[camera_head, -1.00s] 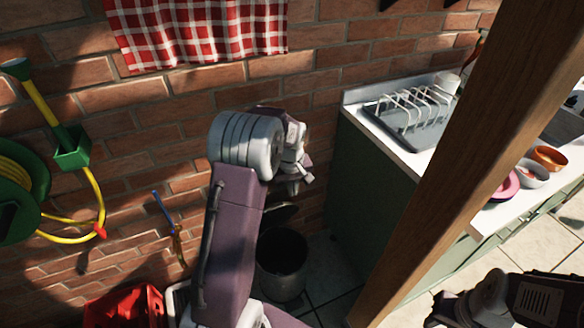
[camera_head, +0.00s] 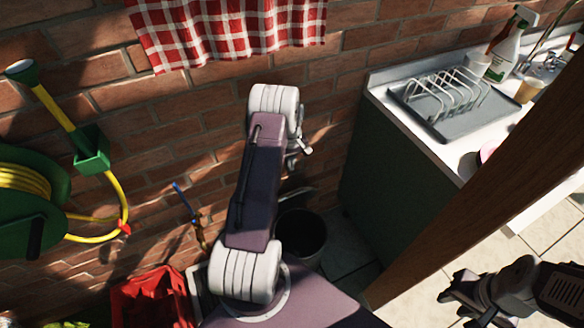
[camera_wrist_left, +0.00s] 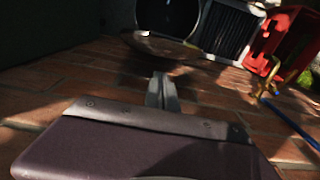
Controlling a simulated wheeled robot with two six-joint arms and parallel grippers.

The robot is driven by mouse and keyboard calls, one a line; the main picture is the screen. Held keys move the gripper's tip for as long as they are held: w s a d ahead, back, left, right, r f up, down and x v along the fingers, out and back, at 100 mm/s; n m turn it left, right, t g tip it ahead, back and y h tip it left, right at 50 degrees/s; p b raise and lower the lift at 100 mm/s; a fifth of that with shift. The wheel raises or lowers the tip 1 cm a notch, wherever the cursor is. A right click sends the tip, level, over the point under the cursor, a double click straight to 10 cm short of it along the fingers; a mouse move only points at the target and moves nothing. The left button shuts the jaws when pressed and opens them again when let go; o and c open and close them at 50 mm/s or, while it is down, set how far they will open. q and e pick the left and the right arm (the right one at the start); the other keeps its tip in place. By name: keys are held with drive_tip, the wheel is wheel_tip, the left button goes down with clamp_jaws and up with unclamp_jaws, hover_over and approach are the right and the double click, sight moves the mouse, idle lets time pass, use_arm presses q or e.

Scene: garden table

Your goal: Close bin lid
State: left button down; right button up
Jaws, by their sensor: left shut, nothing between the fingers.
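The dark round bin (camera_head: 303,240) stands on the floor by the brick wall, and its mouth is open. Its lid (camera_head: 296,194) stands raised at the wall side of the mouth. In the left wrist view the bin mouth (camera_wrist_left: 168,16) is at the top, with the lid (camera_wrist_left: 160,46) just below it. My left gripper (camera_wrist_left: 162,88) is shut and empty, close to the lid; I cannot tell whether they touch. In the head view my left gripper (camera_head: 294,160) is mostly hidden by its wrist, above the lid. My right gripper (camera_head: 450,292) is at the lower right, away from the bin.
A red crate (camera_head: 152,298) stands left of the bin, with a grey crate (camera_wrist_left: 228,30) between them. A green cabinet (camera_head: 385,180) stands right of the bin. A wooden post (camera_head: 470,215) crosses the right side. A hose reel (camera_head: 30,200) hangs at the left.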

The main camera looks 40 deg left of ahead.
sight(290, 198)
use_arm(q)
drive_tip(key=f, duration=0.2)
drive_tip(key=d+f, duration=0.1)
drive_tip(key=f, duration=0.2)
drive_tip(key=s+d+f, duration=0.1)
drive_tip(key=f, duration=0.1)
drive_tip(key=shift+s+d+f, duration=0.1)
drive_tip(key=shift+d+f, duration=0.05)
drive_tip(key=shift+d, duration=0.1)
drive_tip(key=shift+s+d+f, duration=0.1)
drive_tip(key=shift+s+d, duration=0.1)
drive_tip(key=shift+d, duration=0.25)
